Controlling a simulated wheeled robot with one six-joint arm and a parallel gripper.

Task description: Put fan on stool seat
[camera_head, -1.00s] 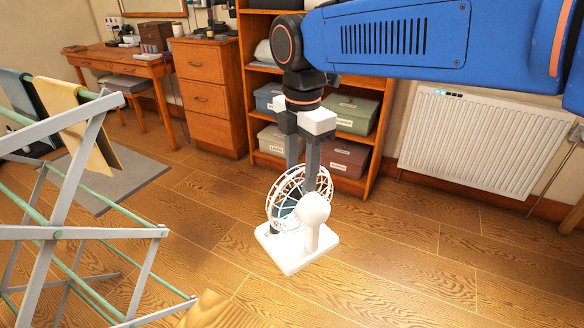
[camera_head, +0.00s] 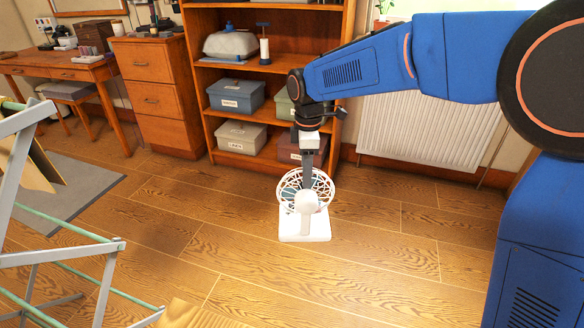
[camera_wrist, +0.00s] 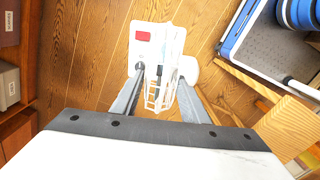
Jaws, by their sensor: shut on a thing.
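The white fan (camera_head: 305,226) has a round wire cage and a flat square base. My gripper (camera_head: 309,178) is shut on its cage from above and holds it upright, apparently off the floor. In the wrist view both fingers (camera_wrist: 160,82) are at the cage, and the fan's white base (camera_wrist: 143,52) shows beyond them. A light wooden top (camera_head: 192,315) shows at the bottom edge of the head view, mostly cut off; a wooden top (camera_wrist: 288,128) also shows at the right of the wrist view. A low stool with a grey seat (camera_head: 66,90) stands by the desk.
A drying rack (camera_head: 75,250) stands at the left over a grey mat (camera_head: 85,185). A drawer cabinet (camera_head: 155,95), shelves with boxes (camera_head: 237,95) and a white radiator (camera_head: 430,130) line the back. The wooden floor around the fan is clear.

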